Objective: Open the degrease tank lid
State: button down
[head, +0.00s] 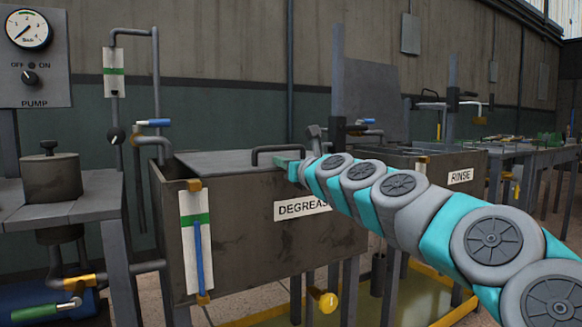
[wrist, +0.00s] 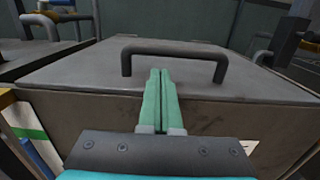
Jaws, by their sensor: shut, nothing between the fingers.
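The degrease tank (head: 255,240) is a dark metal box with a white DEGREASE label (head: 302,208) on its front. Its grey lid (head: 215,160) lies flat and closed on top. The lid's dark bar handle (head: 280,148) stands up near the front edge. In the wrist view the lid (wrist: 80,75) fills the middle, and the handle (wrist: 175,48) arches across it. My gripper (wrist: 160,75) is shut and empty, its green fingers pointing at the space under the handle bar. I cannot tell whether they touch the handle. In the head view my gripper (head: 290,165) is beside the handle, partly hidden by my arm.
The rinse tank (head: 435,165) stands to the right with its lid (head: 370,95) raised. A blue-handled tap (head: 153,123) and pipe stand at the tank's left rear. A pump panel (head: 35,55) and a bench (head: 75,200) are at the left.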

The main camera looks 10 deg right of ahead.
jog(key=shift+x, duration=0.95)
jog(key=shift+r, duration=0.1)
